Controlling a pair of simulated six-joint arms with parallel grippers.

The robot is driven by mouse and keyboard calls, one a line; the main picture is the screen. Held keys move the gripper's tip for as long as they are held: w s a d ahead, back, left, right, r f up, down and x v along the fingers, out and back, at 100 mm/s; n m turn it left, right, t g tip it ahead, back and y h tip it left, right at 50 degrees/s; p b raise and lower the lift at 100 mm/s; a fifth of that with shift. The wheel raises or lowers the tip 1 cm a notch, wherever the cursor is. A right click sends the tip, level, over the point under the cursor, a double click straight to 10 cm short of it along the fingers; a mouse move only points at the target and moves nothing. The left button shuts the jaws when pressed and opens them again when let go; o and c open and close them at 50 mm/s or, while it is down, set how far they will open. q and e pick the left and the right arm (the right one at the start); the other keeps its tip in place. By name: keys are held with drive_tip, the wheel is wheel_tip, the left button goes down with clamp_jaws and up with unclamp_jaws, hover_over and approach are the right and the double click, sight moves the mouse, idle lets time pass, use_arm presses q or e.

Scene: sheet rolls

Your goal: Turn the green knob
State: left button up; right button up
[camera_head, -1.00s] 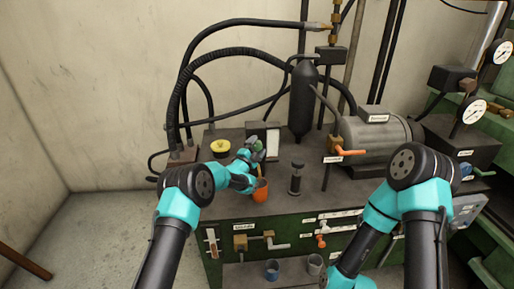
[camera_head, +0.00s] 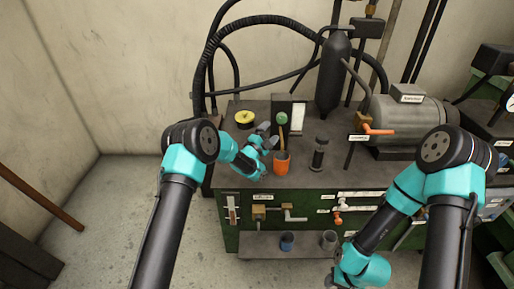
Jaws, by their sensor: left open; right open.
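A round green knob (camera_head: 282,118) shows near the middle of the dark bench top, in front of a white-faced panel. A yellowish stem (camera_head: 282,136) shows below it, just above an orange cup (camera_head: 281,163); I cannot tell what the stem belongs to. My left gripper (camera_head: 268,136) is open and empty, to the left of and slightly below the knob in the picture. A small gap shows between its fingers and the knob. My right gripper (camera_head: 333,279) is low at the bottom edge, away from the knob, its fingers mostly hidden.
A yellow dial (camera_head: 244,119) sits left of the knob. A dark cylinder (camera_head: 319,154) stands right of the orange cup. A grey motor (camera_head: 413,122) and an orange-handled valve (camera_head: 374,130) are further right. Blue and grey cups stand on the lower shelf.

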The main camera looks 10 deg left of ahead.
sight(279, 120)
use_arm(q)
drive_tip(key=v, duration=0.8)
drive_tip(key=shift+s+a, duration=0.15)
drive_tip(key=shift+s, duration=0.1)
drive_tip(key=shift+f, duration=0.1)
wheel_tip(279, 120, up, 6)
drive_tip(key=a+m+g+y, duration=0.1)
drive_tip(key=m+g, duration=0.3)
drive_tip(key=m, duration=0.1)
drive_tip(key=shift+w+a, duration=0.15)
drive_tip(key=shift+w, duration=0.05)
drive_tip(key=x, duration=1.7)
drive_tip(key=shift+w+f, duration=0.15)
drive_tip(key=shift+w, duration=0.15)
